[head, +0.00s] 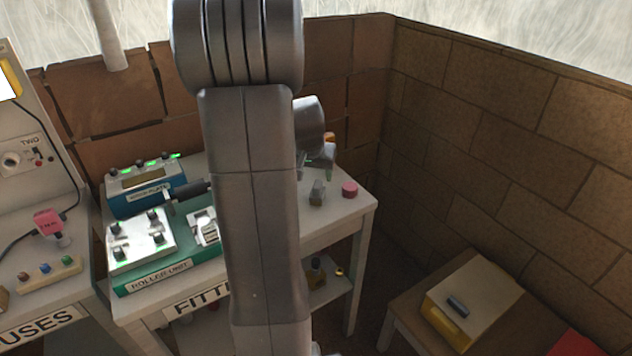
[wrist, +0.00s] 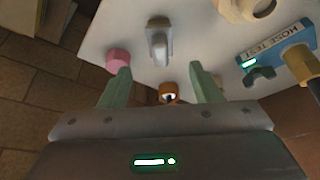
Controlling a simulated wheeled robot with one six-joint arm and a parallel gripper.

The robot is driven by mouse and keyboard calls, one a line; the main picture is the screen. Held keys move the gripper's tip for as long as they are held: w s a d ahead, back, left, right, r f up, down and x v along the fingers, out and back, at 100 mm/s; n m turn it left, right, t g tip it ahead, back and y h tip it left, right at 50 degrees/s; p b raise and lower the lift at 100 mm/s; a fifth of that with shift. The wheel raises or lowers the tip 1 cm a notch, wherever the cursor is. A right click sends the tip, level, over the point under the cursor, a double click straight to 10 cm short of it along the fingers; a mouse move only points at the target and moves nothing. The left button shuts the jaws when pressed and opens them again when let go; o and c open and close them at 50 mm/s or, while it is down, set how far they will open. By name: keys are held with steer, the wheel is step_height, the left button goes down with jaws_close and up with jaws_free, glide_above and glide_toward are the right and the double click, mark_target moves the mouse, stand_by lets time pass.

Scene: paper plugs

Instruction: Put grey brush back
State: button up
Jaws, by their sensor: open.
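A small grey block-like piece with a paler top (head: 317,192), which may be the grey brush, stands on the right part of the white table. In the wrist view this grey piece (wrist: 158,46) is beyond the fingertips, apart from them. My gripper (wrist: 162,75) is open, with its two green fingers spread and nothing held. In the head view my gripper (head: 318,158) is partly hidden by my arm, just behind the grey piece. An orange piece with a dark centre (wrist: 169,93) shows between the fingers near the palm. A dark grey cylinder (head: 458,307) lies at lower right.
A pink knob-like piece (head: 349,189) stands near the table's right edge. The roller unit (head: 165,275) and a blue box (head: 145,192) fill the left. A blue hose-test block (wrist: 280,65) is near the right finger. A yellow box (head: 445,320) is on a low table.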

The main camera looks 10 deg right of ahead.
mark_target(317, 184)
steer(key=shift+v, duration=1.4)
steer(key=x, duration=1.2)
steer(key=shift+w+f, duration=0.1)
steer(key=shift+f, duration=0.3)
steer(key=shift+r, duration=1.1)
